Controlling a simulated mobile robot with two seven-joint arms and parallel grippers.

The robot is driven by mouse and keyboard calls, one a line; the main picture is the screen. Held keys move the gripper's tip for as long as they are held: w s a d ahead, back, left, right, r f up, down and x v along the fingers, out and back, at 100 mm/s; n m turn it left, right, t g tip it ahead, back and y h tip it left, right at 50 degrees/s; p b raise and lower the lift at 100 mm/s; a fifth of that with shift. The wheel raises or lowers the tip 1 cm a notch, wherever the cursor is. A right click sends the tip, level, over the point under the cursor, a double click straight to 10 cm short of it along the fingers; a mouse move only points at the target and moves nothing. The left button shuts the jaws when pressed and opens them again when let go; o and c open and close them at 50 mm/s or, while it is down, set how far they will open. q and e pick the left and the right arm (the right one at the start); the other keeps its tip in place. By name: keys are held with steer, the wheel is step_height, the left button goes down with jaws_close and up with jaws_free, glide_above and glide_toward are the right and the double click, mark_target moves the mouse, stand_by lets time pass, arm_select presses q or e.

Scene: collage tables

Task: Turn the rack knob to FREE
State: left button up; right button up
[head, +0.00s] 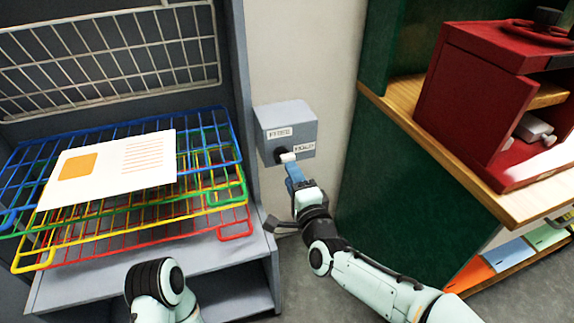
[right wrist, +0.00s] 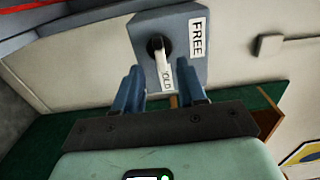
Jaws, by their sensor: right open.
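The rack knob (head: 283,155) is a black hub with a white pointer, on the front of a grey box (head: 287,118) on the wall. The box bears a FREE label (head: 280,132) and a HOLD label (head: 304,148). In the right wrist view the knob (right wrist: 158,47) has its pointer toward the HOLD label (right wrist: 167,79), away from the FREE label (right wrist: 198,38). My right gripper (head: 290,170) is open just in front of the knob. In the wrist view its blue fingers (right wrist: 160,68) stand either side of the pointer's end, apparently apart from it. My left gripper is out of view.
A grey drying rack (head: 262,180) with blue, green, yellow and red wire shelves (head: 228,160) stands left; a printed sheet (head: 110,165) lies on top. A green cabinet with a wooden shelf (head: 400,112) and a red machine (head: 465,100) stands right of the box.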

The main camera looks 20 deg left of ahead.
mark_target(284, 161)
steer(key=shift+x, duration=2.6)
jaws_close()
